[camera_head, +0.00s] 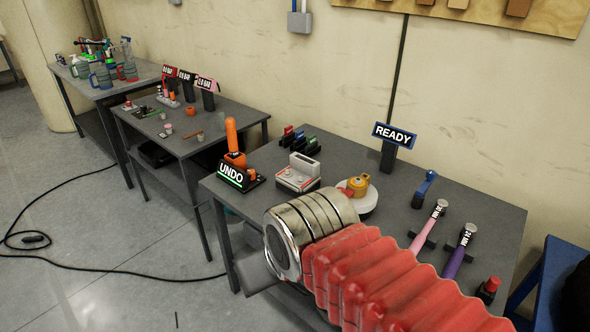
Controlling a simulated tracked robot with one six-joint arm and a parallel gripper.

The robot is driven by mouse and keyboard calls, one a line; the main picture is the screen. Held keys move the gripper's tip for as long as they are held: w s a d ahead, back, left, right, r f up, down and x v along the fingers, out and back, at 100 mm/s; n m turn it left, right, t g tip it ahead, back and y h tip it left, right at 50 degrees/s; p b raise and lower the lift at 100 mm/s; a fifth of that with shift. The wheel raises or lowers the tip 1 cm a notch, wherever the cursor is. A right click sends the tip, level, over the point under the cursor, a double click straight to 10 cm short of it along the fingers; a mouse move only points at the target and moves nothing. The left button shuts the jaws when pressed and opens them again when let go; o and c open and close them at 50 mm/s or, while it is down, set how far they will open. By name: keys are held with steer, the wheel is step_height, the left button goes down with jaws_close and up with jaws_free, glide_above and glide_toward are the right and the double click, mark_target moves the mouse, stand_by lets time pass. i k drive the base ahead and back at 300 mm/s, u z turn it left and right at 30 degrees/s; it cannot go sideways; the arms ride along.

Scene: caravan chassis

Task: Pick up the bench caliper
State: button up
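I cannot single out a bench caliper in the head view; nothing here shows clearly as one. My arm, with red ribbed bellows and a banded silver cylinder, reaches over the front of the nearest grey table (350,158) from the lower right. The fingers of my gripper do not show, and the arm hides part of the tabletop. Two hammer-like tools, one with a pink handle (427,228) and one with a purple handle (459,252), lie at the table's right.
Two more tables (195,140) (105,90) hold small items. A black cable (110,278) crosses the open floor.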

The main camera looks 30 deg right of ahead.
mark_target(301, 165)
steer(key=i, duration=0.85)
